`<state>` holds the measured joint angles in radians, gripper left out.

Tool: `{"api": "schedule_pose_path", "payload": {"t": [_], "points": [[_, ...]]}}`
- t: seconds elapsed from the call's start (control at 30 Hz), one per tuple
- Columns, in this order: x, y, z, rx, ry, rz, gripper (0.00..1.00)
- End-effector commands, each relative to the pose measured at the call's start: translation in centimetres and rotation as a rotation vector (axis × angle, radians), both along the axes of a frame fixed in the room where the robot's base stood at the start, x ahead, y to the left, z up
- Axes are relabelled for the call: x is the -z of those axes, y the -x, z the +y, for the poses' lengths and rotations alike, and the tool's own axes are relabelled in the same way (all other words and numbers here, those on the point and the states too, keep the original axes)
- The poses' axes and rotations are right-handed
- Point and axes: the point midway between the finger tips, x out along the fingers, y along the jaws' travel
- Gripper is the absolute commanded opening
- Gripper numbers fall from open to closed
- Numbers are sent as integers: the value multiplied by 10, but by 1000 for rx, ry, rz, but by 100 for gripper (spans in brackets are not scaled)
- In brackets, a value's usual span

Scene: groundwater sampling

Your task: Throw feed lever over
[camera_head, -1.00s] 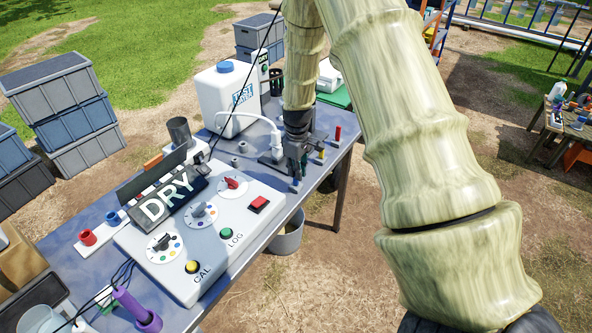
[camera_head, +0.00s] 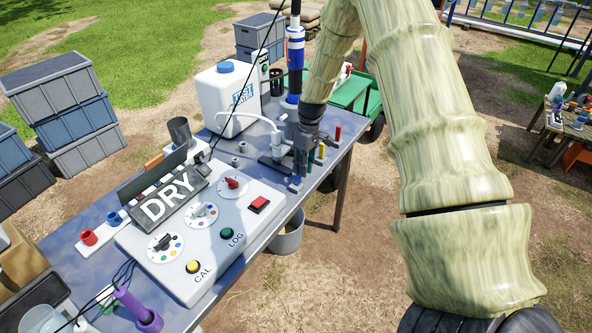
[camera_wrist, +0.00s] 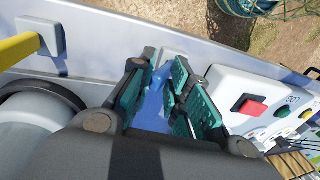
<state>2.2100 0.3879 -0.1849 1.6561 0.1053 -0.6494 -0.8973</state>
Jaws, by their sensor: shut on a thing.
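My gripper (camera_head: 300,168) is at the far right end of the metal table, tilted, with its fingers down among a row of coloured levers. In the wrist view its green-padded fingers (camera_wrist: 160,95) are closed around a blue lever (camera_wrist: 154,108). The blue lever's lower part (camera_head: 295,184) shows just below the fingers in the head view. A yellow lever (camera_head: 321,152) and a red lever (camera_head: 338,133) stand upright behind it. No label on the levers can be read, so I cannot tell which is the feed lever.
A control box (camera_head: 200,235) with knobs and buttons and a DRY sign (camera_head: 166,200) is on the table to the left. A white tank (camera_head: 228,98) with a hose stands behind my gripper. A bucket (camera_head: 288,236) is below the table's front edge.

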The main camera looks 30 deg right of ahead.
Motion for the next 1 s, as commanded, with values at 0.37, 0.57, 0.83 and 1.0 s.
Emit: {"api": "schedule_pose_path", "payload": {"t": [0.37,0.57,0.83,1.0], "points": [[18,-5,-16,3,-99,41,5],[26,-8,-23,1,-164,71,8],[26,-7,-24,0,-173,76,8],[26,-7,-24,1,-173,76,36]]}}
